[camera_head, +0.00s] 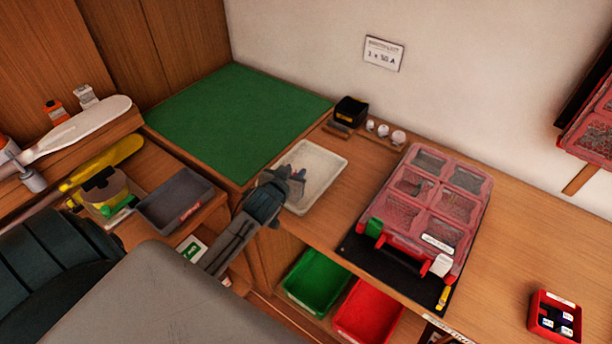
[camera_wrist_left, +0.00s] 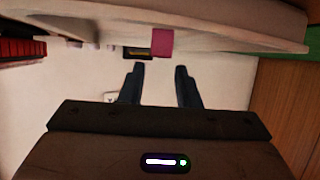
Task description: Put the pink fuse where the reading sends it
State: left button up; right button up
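The pink fuse (camera_wrist_left: 162,42) shows in the left wrist view as a small pink block at the pale tray, just beyond my fingertips. I cannot make it out in the head view, where my gripper covers part of the tray. The white tray (camera_head: 325,161) lies on the bench; its pale surface fills the top of the wrist view (camera_wrist_left: 230,30). My left gripper (camera_head: 298,174) is over the tray; in the wrist view its two fingers (camera_wrist_left: 161,73) stand apart with nothing between them. A small black box (camera_head: 351,109), possibly the meter, stands behind the tray. My right gripper is not in view.
A green bin (camera_head: 317,280) and a red bin (camera_head: 369,312) sit below the bench edge. A red compartment case (camera_head: 466,178) stands to the right. A small red box (camera_head: 555,316) is at far right. A wall card (camera_head: 383,53) seems to read "1 x 50 A". The green mat (camera_head: 235,115) is clear.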

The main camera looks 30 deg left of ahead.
pick_arm(q)
jog(key=shift+o, duration=1.4)
jog(key=shift+s, duration=0.15)
jog(key=shift+s+d+r, duration=0.1)
jog(key=shift+s+d, duration=0.05)
jog(key=shift+s, duration=0.2)
jog(key=b+v, duration=0.2)
jog(key=v, duration=0.7)
jog(key=shift+s+r+b, duration=0.3)
jog(key=shift+s+b, duration=0.05)
jog(key=shift+b, duration=0.05)
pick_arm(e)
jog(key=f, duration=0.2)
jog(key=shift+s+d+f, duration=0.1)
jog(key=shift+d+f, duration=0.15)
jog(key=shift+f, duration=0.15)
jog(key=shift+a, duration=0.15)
